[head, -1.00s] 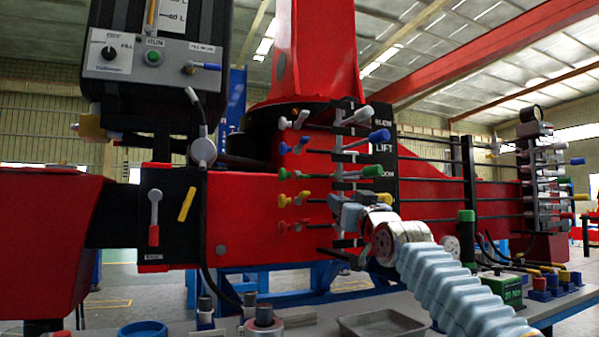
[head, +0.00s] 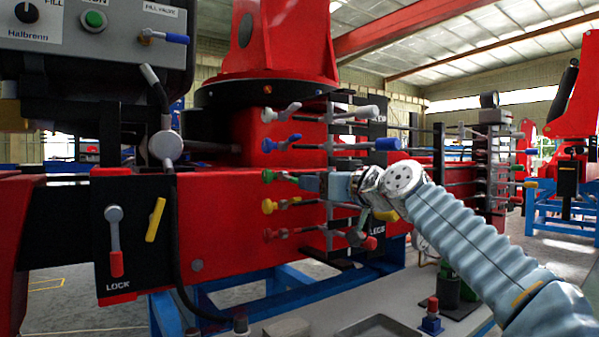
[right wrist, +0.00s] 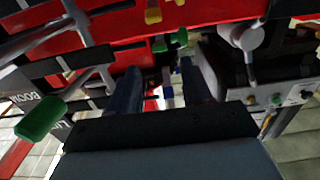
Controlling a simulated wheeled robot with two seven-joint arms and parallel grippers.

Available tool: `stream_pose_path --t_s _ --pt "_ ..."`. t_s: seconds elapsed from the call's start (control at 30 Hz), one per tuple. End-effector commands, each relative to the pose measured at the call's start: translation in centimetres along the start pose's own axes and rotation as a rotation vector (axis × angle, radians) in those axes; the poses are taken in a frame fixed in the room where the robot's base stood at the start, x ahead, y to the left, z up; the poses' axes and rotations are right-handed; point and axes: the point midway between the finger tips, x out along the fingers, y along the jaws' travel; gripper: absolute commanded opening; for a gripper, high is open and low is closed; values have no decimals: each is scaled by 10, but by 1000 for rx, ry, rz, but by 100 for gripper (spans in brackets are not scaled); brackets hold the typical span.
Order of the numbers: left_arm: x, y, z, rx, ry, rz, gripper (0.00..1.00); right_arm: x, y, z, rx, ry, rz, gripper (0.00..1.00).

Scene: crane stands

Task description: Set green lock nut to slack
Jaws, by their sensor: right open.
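The green lock nut (head: 268,176) is on a row of coloured nuts on the red crane column's side, between the blue and yellow ones. In the right wrist view green parts (right wrist: 180,38) show just past the fingertips. My right gripper (head: 304,183) is beside the green nut's stem, to its right in the head view, fingers pointing left. In the right wrist view its two dark fingers (right wrist: 158,80) are apart, and no held thing is visible. Whether the fingers touch the nut or its stem cannot be told. My left gripper is not in view.
The blue nut (head: 267,145) is above and the yellow nut (head: 268,206) and red nut (head: 270,235) below. Lever handles, including a blue one (head: 387,144), stick out close to my right arm. A green lever handle (right wrist: 40,119) is left of the gripper in the wrist view.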

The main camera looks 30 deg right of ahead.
Motion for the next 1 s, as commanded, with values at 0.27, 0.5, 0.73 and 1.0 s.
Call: stream_pose_path --t_s 0.27,0.5,0.73,1.0 --pt "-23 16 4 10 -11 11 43 53 0 -4 1 -1 -1 49" --pt "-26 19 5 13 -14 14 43 66 0 -1 0 1 0 49" --pt "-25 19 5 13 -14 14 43 66 0 0 0 1 1 46" --pt "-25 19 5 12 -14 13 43 66 0 0 0 1 1 4"
